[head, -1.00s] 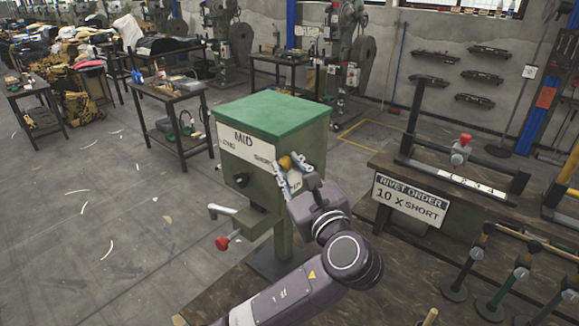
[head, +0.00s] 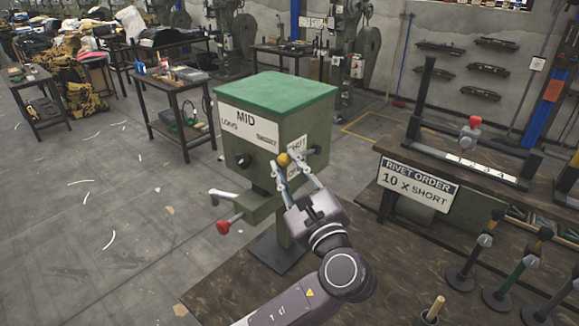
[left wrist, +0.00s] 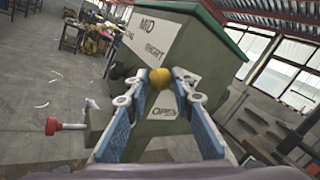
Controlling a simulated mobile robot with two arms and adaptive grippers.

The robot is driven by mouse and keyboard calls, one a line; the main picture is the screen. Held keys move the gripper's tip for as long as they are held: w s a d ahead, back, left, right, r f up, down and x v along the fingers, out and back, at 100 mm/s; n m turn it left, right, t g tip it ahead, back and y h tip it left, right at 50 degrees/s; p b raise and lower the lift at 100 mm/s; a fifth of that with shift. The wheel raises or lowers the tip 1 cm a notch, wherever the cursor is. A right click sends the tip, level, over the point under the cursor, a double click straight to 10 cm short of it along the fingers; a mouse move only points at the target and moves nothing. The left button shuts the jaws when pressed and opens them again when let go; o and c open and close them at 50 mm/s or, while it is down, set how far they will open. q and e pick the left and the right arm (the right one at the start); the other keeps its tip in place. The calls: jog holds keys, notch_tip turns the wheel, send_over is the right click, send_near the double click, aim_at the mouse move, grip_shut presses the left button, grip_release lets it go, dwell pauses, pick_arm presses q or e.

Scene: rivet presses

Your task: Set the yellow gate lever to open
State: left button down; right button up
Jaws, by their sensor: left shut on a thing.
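The yellow gate lever's round knob (head: 284,159) is at the right face of the green press box (head: 262,125), beside a white plate with SHUT above and OPEN below. My left gripper (head: 286,168) is at the knob, its fingers on either side. In the left wrist view the yellow knob (left wrist: 160,78) sits between the fingertips of my left gripper (left wrist: 161,80), which is shut on it. The OPEN label (left wrist: 165,140) shows below the knob there. The lever's stem is mostly hidden. My right gripper is not in view.
A red-knobbed crank (head: 228,225) sticks out at the box's lower left. A black selector knob (head: 242,160) is on its front. The rivet order sign (head: 418,186) reads 10 x short on the right bench. Several upright lever stands (head: 515,268) are at lower right.

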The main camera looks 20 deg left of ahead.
pick_arm(q)
jog(key=shift+d+f+n+t+y+b, duration=0.1)
jog(key=shift+f+n+t+y+b, duration=0.4)
jog(key=shift+f+n+b, duration=1.75)
pick_arm(e)
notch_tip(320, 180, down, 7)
jog(key=b, duration=0.1)
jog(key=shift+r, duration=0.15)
pick_arm(q)
jog(key=shift+r+m, duration=0.4)
jog(key=shift+m, duration=0.35)
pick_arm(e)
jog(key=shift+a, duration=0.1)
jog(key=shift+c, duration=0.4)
